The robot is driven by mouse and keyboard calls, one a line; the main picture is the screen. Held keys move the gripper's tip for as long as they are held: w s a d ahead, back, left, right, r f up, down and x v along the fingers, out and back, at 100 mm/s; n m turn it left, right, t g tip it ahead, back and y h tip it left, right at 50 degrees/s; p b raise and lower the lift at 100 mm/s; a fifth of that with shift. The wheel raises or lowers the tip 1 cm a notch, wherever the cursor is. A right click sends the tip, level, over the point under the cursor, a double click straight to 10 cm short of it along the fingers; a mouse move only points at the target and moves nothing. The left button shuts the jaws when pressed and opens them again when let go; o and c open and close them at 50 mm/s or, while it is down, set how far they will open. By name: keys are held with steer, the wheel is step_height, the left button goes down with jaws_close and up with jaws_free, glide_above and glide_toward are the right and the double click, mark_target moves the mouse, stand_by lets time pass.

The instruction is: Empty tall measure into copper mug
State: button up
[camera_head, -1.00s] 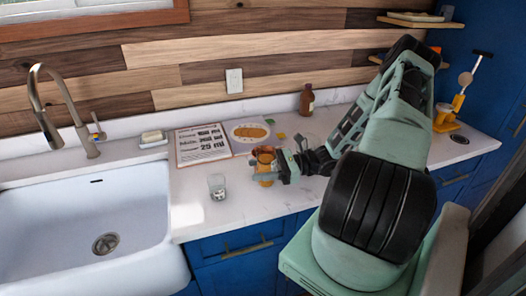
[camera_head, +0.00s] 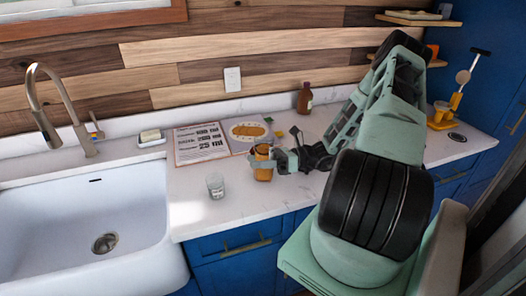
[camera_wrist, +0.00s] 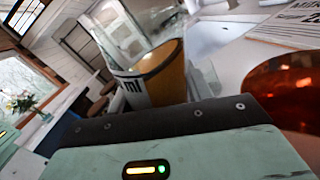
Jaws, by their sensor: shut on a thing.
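In the wrist view a clear measure (camera_wrist: 155,75) with "ml" print and amber-brown contents stands just past the dark finger pad of my gripper. My gripper (camera_head: 276,159) is shut on this measure. The shiny copper mug (camera_wrist: 290,88) shows at the right edge of the wrist view, close beside the measure. In the head view an amber-orange shape (camera_head: 263,172) is at my gripper's tip; measure and mug overlap there and I cannot separate them clearly. The measure's lower part is hidden by the finger, and its exact tilt is hard to judge.
A small clear glass (camera_head: 215,186) stands on the counter left of my gripper. A printed recipe sheet (camera_head: 200,145) and a picture of food on a plate (camera_head: 249,132) lie behind. A brown bottle (camera_head: 305,98) stands near the wall. The sink (camera_head: 85,215) is at left.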

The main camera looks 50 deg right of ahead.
mark_target(259, 151)
steer(key=shift+w+d+r+m, duration=0.2)
steer(key=shift+r+m, duration=0.1)
steer(key=shift+m, duration=0.25)
steer(key=shift+w+d+r+m, duration=0.15)
steer(key=shift+r+m, duration=0.15)
steer(key=shift+m, duration=0.25)
steer(key=shift+w+d+r+m+t, duration=0.2)
steer(key=shift+r+m+t, duration=0.1)
steer(key=shift+m, duration=0.2)
steer(key=shift+r+m+p, duration=0.45)
steer(key=shift+m+p, duration=0.1)
steer(key=shift+m, duration=0.35)
steer(key=shift+s+a+f+m+t+b, duration=0.15)
steer(key=shift+f+m+b, duration=0.1)
steer(key=shift+m, duration=0.7)
steer(key=shift+w+d+f+m+t+b, duration=0.1)
steer(key=shift+m+t+b, duration=0.15)
steer(key=shift+m, duration=0.75)
steer(key=shift+s+a+f+m+t+b, duration=0.1)
steer(key=shift+f+m+b, duration=0.15)
steer(key=shift+m, duration=0.7)
stand_by(1.0)
steer(key=shift+w+d+r+m+p, duration=0.4)
steer(key=shift+d+r+m+p, duration=0.1)
steer(key=shift+m+p, duration=0.5)
stand_by(0.6)
